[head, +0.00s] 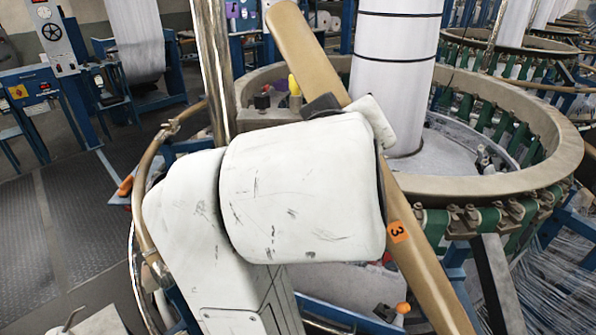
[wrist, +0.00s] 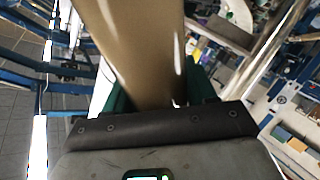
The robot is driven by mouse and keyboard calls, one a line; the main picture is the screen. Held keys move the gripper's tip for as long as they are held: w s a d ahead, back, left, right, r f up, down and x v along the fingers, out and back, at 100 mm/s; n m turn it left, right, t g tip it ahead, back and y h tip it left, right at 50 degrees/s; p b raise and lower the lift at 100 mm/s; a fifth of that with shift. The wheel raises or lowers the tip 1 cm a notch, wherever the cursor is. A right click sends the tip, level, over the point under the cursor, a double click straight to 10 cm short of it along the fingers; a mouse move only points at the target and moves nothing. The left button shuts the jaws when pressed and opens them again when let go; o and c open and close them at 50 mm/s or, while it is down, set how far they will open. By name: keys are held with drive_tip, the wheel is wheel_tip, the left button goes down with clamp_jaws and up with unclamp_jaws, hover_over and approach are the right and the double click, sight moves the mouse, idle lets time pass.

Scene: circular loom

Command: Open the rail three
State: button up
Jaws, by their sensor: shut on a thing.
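Rail three (head: 305,55) is a long tan bar that runs diagonally from the top middle to the lower right in the head view. It bears an orange label with a black 3 (head: 398,232). My white arm covers part of its middle. In the wrist view the rail (wrist: 140,45) comes down between the green fingers of my gripper (wrist: 160,96), which is shut on it. In the head view the dark part of my gripper (head: 322,106) shows against the rail, but the fingertips are hidden behind my wrist.
The loom's round tan ring (head: 500,184) lies behind the rail, with a tall white fabric roll (head: 393,75) in its middle. A metal post (head: 213,70) stands left of the rail. A bent tan tube (head: 140,190) curves at the left. Dark floor (head: 85,230) is open at far left.

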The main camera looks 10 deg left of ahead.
drive_tip(key=d+r+m, duration=0.1)
drive_tip(key=d+r, duration=0.2)
drive_tip(key=d, duration=0.3)
drive_tip(key=shift+w+r, duration=0.2)
drive_tip(key=shift+w, duration=0.05)
drive_tip(key=o, duration=1.4)
drive_tip(key=shift+a, duration=0.1)
